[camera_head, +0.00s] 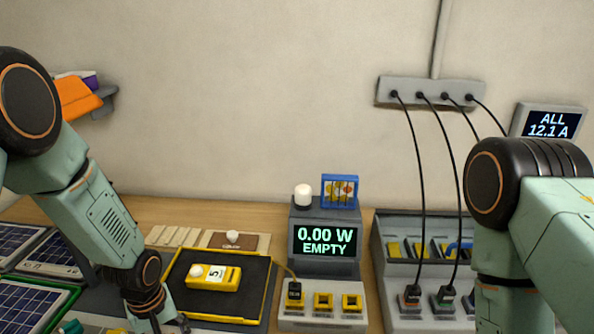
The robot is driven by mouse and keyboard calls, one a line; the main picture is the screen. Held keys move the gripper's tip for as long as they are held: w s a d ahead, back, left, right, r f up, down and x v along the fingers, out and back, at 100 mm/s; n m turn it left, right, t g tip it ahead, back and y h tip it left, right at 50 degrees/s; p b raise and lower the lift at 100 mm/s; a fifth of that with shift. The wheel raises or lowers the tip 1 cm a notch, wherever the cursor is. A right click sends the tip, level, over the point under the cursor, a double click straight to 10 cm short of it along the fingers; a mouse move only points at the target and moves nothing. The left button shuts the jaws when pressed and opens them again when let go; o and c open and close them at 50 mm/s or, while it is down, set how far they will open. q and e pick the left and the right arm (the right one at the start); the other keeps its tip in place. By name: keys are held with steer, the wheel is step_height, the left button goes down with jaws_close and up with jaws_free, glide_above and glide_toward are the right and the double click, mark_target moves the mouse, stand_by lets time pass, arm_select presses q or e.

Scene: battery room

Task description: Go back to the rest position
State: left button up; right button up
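My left arm comes in from the left and bends down. The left gripper (168,322) is at the bottom edge, by the front left corner of a black tray with a yellow rim (264,301). Its fingertips are cut off, so I cannot tell whether it is open. A yellow battery-like block (214,277) marked 5 lies on the tray, to the right of that gripper and apart from it. My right arm comes in from the right and points down in front of the charger unit at the right. Its gripper is below the frame.
Black cables hang from a wall strip (431,91) to the grey charger unit (390,235). Solar panels (22,303) lie at left. A wall display (549,123) reads ALL 12.1 A.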

arm_select(q)
steer(key=n+b, duration=0.1)
steer(key=n, duration=0.2)
steer(key=shift+f, duration=0.1)
steer(key=n+b, duration=0.2)
steer(key=n, duration=0.1)
steer(key=shift+n, duration=0.4)
step_height(320, 180, up, 7)
steer(key=shift+f, duration=0.1)
steer(key=shift+w, duration=0.1)
steer(key=shift+p, duration=0.3)
